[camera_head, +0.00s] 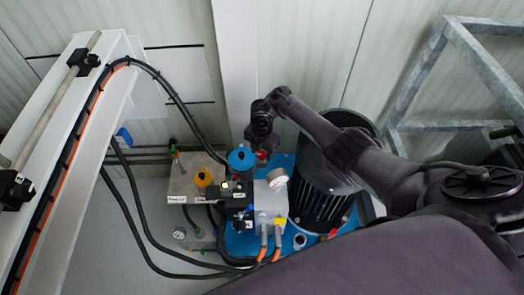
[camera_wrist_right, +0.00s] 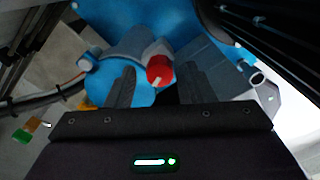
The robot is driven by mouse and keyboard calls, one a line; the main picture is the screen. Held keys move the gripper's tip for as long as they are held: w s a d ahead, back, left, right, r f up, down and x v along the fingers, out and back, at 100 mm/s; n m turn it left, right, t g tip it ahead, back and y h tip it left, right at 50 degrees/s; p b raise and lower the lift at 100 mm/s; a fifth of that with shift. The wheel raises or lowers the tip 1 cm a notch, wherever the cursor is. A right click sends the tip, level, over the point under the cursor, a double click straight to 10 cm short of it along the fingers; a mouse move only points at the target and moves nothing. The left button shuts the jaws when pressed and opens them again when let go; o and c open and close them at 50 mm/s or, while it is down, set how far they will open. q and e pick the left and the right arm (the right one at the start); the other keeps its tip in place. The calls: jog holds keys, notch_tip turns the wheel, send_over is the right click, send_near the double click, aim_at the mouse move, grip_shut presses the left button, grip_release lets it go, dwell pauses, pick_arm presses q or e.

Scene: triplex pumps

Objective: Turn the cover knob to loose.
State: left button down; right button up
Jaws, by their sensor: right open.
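A red knob (camera_wrist_right: 159,70) with a pale pointer mark shows in the wrist view, on a light grey fitting beside a round blue cap (camera_wrist_right: 112,82). I take it to be the cover knob. In the head view a small red part (camera_head: 262,155) shows beside the blue cap (camera_head: 241,159). My right gripper (camera_wrist_right: 156,82) is open, with one dark finger on each side of the red knob as seen from the wrist. I cannot tell whether the fingers touch it. In the head view the right gripper (camera_head: 261,128) is over the pump unit, its fingers hard to make out. My left gripper is not in view.
A dark finned motor (camera_head: 325,205) stands close to the right of the knob. A galvanized frame (camera_head: 480,65) stands at right, a white beam (camera_head: 75,130) at left.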

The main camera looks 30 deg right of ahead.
aim_at(262, 153)
notch_tip(262, 153, up, 8)
jog(key=shift+f+p, duration=0.15)
jog(key=shift+p, duration=0.9)
